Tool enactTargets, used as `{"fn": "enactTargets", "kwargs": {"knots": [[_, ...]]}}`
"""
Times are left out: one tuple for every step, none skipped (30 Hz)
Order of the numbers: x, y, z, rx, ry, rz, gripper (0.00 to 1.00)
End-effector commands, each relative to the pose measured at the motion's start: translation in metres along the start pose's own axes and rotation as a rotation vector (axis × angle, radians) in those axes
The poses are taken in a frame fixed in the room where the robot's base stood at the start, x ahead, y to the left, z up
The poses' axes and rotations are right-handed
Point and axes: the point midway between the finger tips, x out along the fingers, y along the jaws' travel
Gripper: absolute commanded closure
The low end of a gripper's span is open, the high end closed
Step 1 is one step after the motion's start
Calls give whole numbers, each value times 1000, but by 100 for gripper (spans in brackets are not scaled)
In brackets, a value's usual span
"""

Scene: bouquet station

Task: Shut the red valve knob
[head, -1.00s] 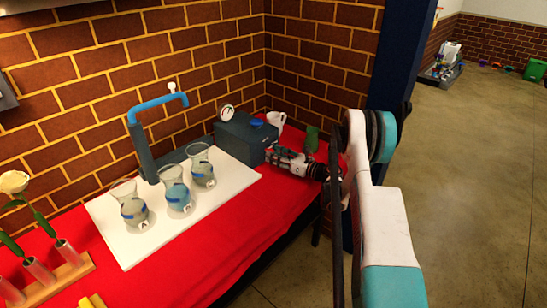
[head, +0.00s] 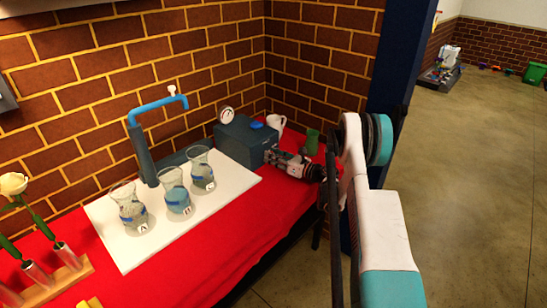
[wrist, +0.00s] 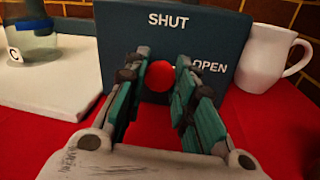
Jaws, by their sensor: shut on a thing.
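The red valve knob (wrist: 158,82) shows as a round red shape on the front of a dark blue-grey box (wrist: 118,42) in the wrist view. The word SHUT is above the knob and OPEN is to its right. My gripper (wrist: 160,66) has its two fingers closed on the knob, one on each side. The fingers hide the knob's sides, and I cannot tell which way it is turned. In the head view my gripper (head: 276,157) reaches the box (head: 240,139) from the right, and the knob is hidden there.
A white board (head: 160,226) with several glass vases, including one marked A (head: 128,205), lies left of the box. A white mug (wrist: 262,60) and a green cup (head: 312,140) stand close behind my gripper. A blue tap (head: 155,104) and brick walls are behind.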

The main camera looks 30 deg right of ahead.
Motion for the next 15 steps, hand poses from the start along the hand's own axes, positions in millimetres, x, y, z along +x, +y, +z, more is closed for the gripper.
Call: {"fn": "enactTargets", "kwargs": {"knots": [[0,1,0,-11,3,1,99],[0,1,0,-21,4,1,99],[0,1,0,-37,6,1,99],[0,1,0,-49,8,1,99],[0,1,0,-65,10,0,99],[0,1,0,-87,14,0,99],[0,1,0,-107,17,0,99],[0,1,0,-127,20,-1,99],[0,1,0,-157,25,-1,99],[0,1,0,-182,29,-2,99],[0,1,0,-207,33,-2,99],[0,1,0,-241,37,-3,99],[0,1,0,-268,41,-4,99],[0,1,0,-296,46,-4,99],[0,1,0,-334,52,-5,99]]}}
